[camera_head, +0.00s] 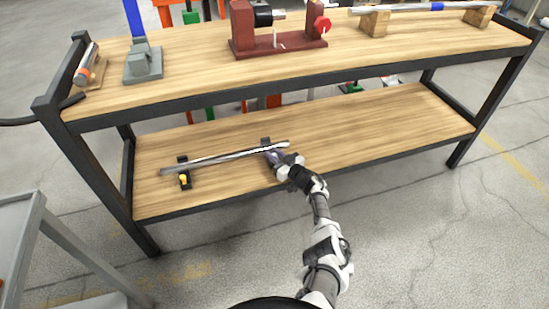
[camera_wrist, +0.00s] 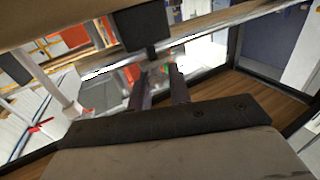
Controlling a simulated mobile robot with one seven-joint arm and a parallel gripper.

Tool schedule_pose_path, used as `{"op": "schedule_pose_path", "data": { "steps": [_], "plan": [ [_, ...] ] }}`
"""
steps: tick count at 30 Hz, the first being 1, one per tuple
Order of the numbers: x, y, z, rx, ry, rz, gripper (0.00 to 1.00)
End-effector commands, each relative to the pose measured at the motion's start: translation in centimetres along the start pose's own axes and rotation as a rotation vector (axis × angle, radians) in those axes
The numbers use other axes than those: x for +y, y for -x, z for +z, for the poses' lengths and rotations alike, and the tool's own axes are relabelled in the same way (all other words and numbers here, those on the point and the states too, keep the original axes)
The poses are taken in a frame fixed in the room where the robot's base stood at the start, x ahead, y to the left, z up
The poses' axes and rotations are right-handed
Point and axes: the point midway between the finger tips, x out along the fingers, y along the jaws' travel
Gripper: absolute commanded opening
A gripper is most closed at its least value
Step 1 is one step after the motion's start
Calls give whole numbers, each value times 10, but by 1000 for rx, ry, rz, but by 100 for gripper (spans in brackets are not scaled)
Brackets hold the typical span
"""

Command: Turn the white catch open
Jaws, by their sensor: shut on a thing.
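My gripper (camera_head: 276,157) is at the right-hand black support (camera_head: 265,141) on the lower shelf, at the right end of a long grey rod (camera_head: 215,158). The white catch is hidden by my gripper at this support; I cannot make out its angle. In the wrist view my two dark fingers (camera_wrist: 161,80) stand close together just below a black block (camera_wrist: 142,25) and the rod (camera_wrist: 215,30). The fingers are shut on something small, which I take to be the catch. The left black support (camera_head: 182,162) has a yellow catch (camera_head: 183,179) at its front.
The lower shelf (camera_head: 380,125) is bare to the right of my gripper. The upper shelf (camera_head: 190,88) overhangs behind and carries a red machine (camera_head: 278,42), a grey stand (camera_head: 143,62) and a bar on wooden blocks (camera_head: 373,23). Black table legs (camera_head: 105,185) frame the shelf.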

Motion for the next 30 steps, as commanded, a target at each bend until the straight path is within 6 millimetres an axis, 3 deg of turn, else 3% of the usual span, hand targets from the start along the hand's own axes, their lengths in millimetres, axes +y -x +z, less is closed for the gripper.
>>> {"op": "schedule_pose_path", "data": {
  "steps": [8, 9, 12, 23, 30],
  "plan": [
    [0, 0, 0, -2, 0, -3, 0],
    [0, 0, 0, -2, 0, -2, 24],
    [0, 0, 0, -2, 0, -2, 37],
    [0, 5, -1, -2, 0, 0, 37],
    [1, 43, -5, -2, -2, 4, 37]
  ]
}}
